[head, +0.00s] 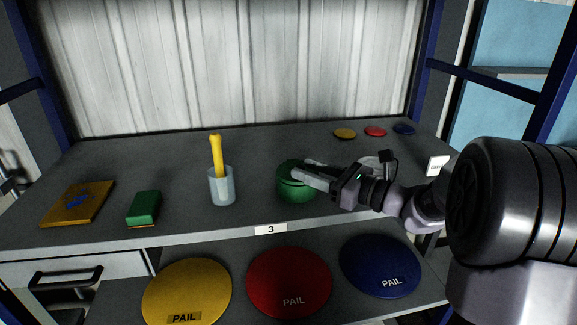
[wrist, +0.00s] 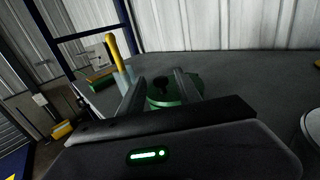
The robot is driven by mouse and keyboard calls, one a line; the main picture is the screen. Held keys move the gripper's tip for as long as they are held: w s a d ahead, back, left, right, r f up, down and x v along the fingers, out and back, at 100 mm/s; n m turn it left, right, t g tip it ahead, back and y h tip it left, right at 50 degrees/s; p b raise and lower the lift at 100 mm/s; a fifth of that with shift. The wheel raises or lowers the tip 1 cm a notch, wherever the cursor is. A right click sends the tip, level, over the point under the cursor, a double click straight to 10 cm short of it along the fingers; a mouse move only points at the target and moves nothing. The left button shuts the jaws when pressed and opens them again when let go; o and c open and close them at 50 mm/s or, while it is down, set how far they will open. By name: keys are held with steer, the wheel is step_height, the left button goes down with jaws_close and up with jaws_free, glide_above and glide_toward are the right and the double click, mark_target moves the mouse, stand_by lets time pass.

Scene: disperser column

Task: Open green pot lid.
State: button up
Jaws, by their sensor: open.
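The green pot (head: 296,190) stands on the grey shelf, right of the middle, near its front edge. In the wrist view the pot (wrist: 190,83) shows its green top with a dark knob (wrist: 162,86). My gripper (head: 299,168) reaches in from the right over the pot's top and hides part of it in the head view. In the wrist view my gripper (wrist: 160,77) is open, with one finger on each side of the knob. I cannot tell whether either finger touches the knob or lid.
A clear cup (head: 222,188) with a yellow-handled tool (head: 216,153) stands left of the pot. A green sponge-like block (head: 144,207) and an orange pad (head: 78,203) lie farther left. Small yellow, red and blue discs (head: 375,131) lie at the back right. Large pail lids (head: 290,270) lie below.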

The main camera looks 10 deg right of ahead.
mark_target(289, 172)
steer(key=x, duration=0.5)
steer(key=shift+w+a+b, duration=0.25)
steer(key=shift+a+b, duration=0.05)
jaws_close()
stand_by(1.0)
